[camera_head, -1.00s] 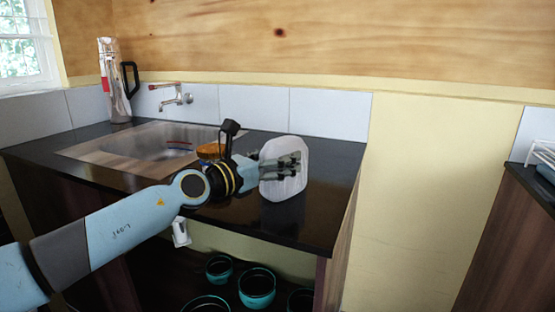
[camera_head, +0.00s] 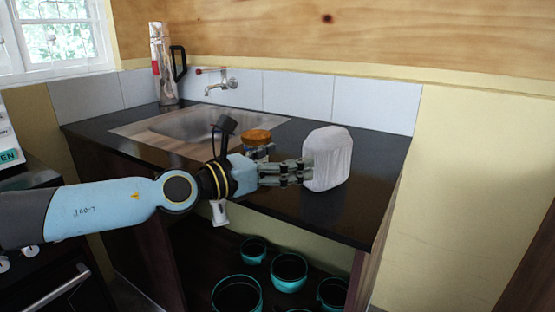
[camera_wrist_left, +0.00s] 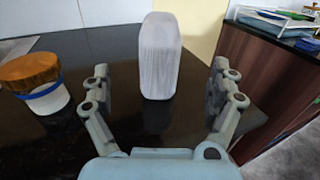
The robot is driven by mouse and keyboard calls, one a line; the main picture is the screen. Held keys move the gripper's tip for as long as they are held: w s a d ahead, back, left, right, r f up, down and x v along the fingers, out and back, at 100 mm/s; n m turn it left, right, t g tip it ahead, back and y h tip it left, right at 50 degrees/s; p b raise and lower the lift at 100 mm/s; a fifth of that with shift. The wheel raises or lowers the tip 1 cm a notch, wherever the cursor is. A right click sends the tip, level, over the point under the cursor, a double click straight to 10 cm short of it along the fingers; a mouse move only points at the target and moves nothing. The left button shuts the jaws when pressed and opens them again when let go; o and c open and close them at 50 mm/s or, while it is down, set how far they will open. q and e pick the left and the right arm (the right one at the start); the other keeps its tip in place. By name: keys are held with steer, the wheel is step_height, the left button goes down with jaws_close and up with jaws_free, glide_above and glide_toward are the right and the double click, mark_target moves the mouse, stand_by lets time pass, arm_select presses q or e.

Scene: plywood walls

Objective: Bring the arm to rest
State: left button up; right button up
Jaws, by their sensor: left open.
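My left gripper (camera_head: 300,172) reaches in from the left over the black counter (camera_head: 345,215). It is open, with its fingers at the left side of a white rounded block (camera_head: 330,158). The block stands upright on the counter. In the left wrist view the block (camera_wrist_left: 160,60) stands ahead, between the spread fingers, with dark counter showing on both sides of it. No finger visibly touches it there. My right gripper is not in view.
A jar with an orange-brown lid (camera_head: 257,138) stands behind my left gripper. The sink (camera_head: 195,127), tap (camera_head: 222,85) and a tall bottle (camera_head: 163,65) are farther back. Teal pots (camera_head: 289,270) sit below the counter. A cabinet (camera_wrist_left: 275,80) with a tray stands right in the wrist view.

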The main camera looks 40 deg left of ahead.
arm_select(q)
steer(key=shift+s+a, duration=0.15)
steer(key=shift+s, duration=0.85)
